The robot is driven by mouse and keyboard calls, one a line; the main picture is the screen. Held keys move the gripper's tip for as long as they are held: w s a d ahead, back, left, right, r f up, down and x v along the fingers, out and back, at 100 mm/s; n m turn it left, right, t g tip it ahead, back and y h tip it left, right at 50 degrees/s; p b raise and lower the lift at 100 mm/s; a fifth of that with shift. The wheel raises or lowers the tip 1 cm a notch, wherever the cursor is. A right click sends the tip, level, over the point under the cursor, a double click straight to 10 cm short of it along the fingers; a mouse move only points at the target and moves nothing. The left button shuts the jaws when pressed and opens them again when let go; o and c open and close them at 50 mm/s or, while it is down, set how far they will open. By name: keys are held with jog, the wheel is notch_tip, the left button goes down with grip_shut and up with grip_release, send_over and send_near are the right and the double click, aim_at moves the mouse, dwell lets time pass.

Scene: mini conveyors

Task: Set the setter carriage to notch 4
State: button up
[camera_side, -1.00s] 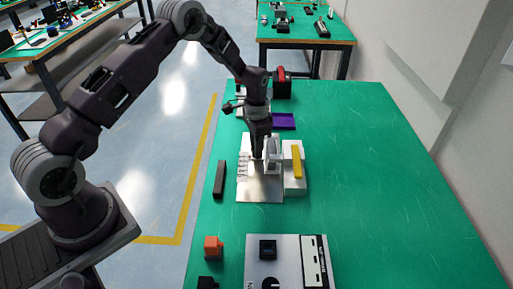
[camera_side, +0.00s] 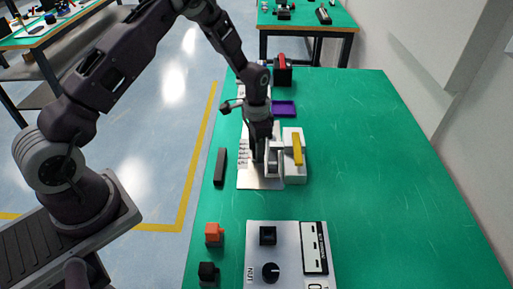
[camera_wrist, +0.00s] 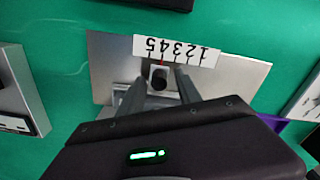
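The setter is a silver plate (camera_wrist: 238,76) with a white strip (camera_wrist: 200,53) of numbers 1 to 5, upside down in the wrist view. Its carriage (camera_wrist: 158,71) is a small pale block with a dark round knob, towards the 5 end. A red mark above it seems close to 4, too small to read surely. My gripper (camera_wrist: 162,85) has one finger on each side of the carriage; whether they touch it is unclear. In the side view, my gripper (camera_side: 258,158) points down over the plate (camera_side: 262,183), and the carriage is hidden there.
A white block with a yellow bar (camera_side: 297,150) stands just right of the plate. A dark bar (camera_side: 220,166) lies to its left. A control box (camera_side: 288,240) and an orange block (camera_side: 213,233) are in front. A purple tray (camera_side: 284,108) lies behind. The table's right side is clear.

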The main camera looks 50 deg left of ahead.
notch_tip(320, 180, up, 7)
jog(key=shift+r, duration=0.1)
dwell(0.4)
jog(key=s+d+r+n+t, duration=0.1)
jog(key=s+r, duration=0.3)
jog(key=r, duration=0.5)
jog(key=s+d+r+n+t, duration=0.1)
jog(key=s+r, duration=0.4)
jog(key=r, duration=0.4)
jog(key=s+d+r+n+t, duration=0.1)
jog(key=s+r, duration=0.2)
jog(key=s, duration=0.7)
jog(key=s+d+r+n+t, duration=0.1)
jog(key=s+r+t, duration=0.1)
jog(key=s, duration=0.7)
jog(key=shift+s+d+r+n+t, duration=0.15)
jog(key=shift+s+r+n+t, duration=0.2)
jog(key=shift+r, duration=0.25)
jog(key=shift+c, duration=0.2)
